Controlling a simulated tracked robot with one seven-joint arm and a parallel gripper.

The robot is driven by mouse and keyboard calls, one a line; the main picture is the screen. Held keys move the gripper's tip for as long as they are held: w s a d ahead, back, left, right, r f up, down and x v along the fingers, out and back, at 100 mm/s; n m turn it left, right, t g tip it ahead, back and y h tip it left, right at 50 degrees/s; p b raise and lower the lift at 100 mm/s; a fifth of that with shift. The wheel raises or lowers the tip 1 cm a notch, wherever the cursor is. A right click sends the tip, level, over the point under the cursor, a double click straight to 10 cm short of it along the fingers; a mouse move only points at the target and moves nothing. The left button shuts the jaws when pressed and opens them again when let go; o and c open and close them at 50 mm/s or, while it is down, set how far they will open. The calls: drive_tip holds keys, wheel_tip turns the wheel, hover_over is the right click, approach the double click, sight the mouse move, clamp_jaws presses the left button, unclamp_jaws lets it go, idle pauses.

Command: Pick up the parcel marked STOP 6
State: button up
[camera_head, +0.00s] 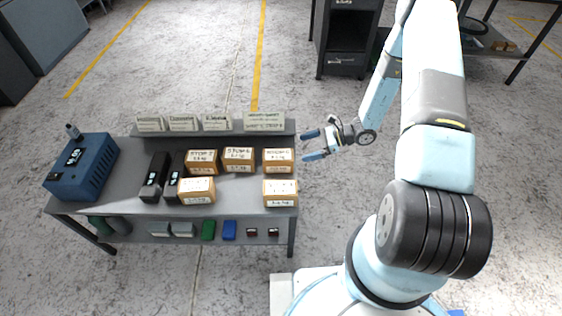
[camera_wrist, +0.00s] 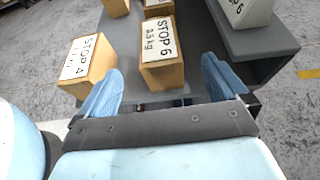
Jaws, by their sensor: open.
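A tan parcel with a white top label reading STOP 6 (camera_wrist: 160,52) lies ahead of my gripper (camera_wrist: 161,75) in the wrist view, between the lines of its two blue fingers. In the head view it appears to be the right-hand parcel of the back row (camera_head: 278,161). My gripper (camera_head: 312,145) is open and empty, just off the right end of the grey table (camera_head: 225,205), with its fingers pointing left toward that parcel. A gap shows between fingers and parcel in the head view.
A parcel marked STOP 4 (camera_wrist: 88,62) stands close on the left in the wrist view. More parcels (camera_head: 239,160) and two black packs (camera_head: 154,178) share the table. A raised ledge with signs (camera_head: 264,122) runs behind; a blue case (camera_head: 82,168) is far left.

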sight(281, 154)
drive_tip(key=x, duration=1)
drive_tip(key=shift+s+a+f, duration=0.1)
drive_tip(key=shift+a, duration=0.3)
drive_tip(key=shift+c, duration=0.5)
drive_tip(key=c, duration=1.3)
